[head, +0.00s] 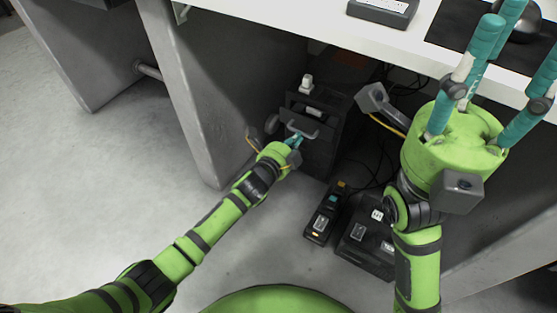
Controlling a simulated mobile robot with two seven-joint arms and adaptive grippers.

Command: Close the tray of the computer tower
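The dark computer tower (322,158) stands on the floor under the white desk. A grey handle-like bar (303,130) shows at its upper front; I cannot tell whether this is the tray or how far the tray is out. My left gripper (297,139) is at the tower's front, with its teal fingertips right by the bar. The fingers are small and partly hidden by the green palm, so their closure and any contact are unclear. My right gripper (506,50) is raised at the right, fingers pointing up, spread apart and empty.
A small white object (307,82) is on top of the tower. A power strip (325,212) and a black box (367,240) lie on the floor to the right, with cables behind. A grey desk panel (190,95) stands left of the tower. Floor at the left is clear.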

